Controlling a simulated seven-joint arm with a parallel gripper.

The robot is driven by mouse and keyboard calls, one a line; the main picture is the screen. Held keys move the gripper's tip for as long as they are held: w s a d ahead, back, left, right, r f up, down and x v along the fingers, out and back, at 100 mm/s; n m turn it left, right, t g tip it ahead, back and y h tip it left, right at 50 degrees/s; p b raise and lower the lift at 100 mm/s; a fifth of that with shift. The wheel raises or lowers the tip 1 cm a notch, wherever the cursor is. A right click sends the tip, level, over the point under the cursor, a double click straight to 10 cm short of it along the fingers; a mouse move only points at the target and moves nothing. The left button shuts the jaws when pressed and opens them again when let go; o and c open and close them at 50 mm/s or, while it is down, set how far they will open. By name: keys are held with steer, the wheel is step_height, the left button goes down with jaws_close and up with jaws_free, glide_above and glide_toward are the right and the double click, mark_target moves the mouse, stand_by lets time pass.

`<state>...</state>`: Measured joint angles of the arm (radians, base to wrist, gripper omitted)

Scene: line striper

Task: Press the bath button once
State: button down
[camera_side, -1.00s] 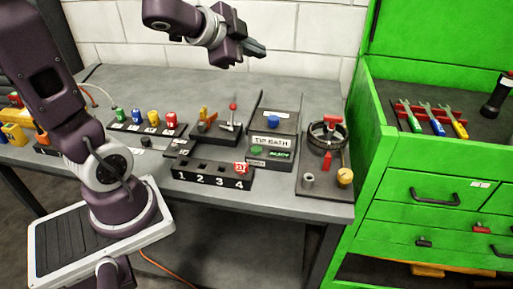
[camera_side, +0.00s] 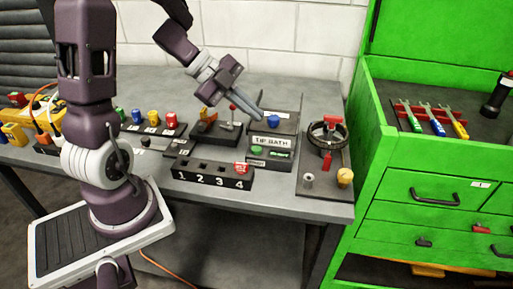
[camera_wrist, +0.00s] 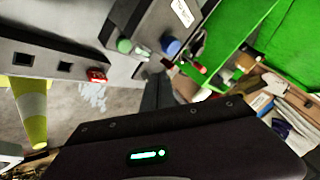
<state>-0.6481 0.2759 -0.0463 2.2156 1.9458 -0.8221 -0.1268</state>
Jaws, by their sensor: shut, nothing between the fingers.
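The tip bath box (camera_side: 290,139) is a dark sloped unit with a "TIP BATH" label on the grey bench. A blue button (camera_side: 273,118) sits on its upper part, and a green button (camera_side: 257,150) is low at its front left beside a green lit display (camera_side: 280,154). In the wrist view the blue button (camera_wrist: 170,46) and a green button (camera_wrist: 124,46) also show. My gripper (camera_side: 261,115) is shut and empty, pointing down, its tips close to the left of the blue button in the side view. I cannot tell whether they touch it.
A lever panel (camera_side: 218,130) stands left of the box. A numbered block (camera_side: 212,173) with a red piece at slot 4 lies in front. A panel with a red-handled wheel (camera_side: 327,136) is to the right, then a green tool cabinet (camera_side: 420,160).

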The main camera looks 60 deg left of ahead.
mark_target(253, 148)
steer(key=shift+f, duration=3.55)
steer(key=shift+f, duration=0.15)
steer(key=shift+f, duration=0.3)
steer(key=shift+f, duration=0.4)
steer(key=shift+r, duration=0.85)
steer(key=shift+r, duration=0.1)
steer(key=shift+r, duration=2.4)
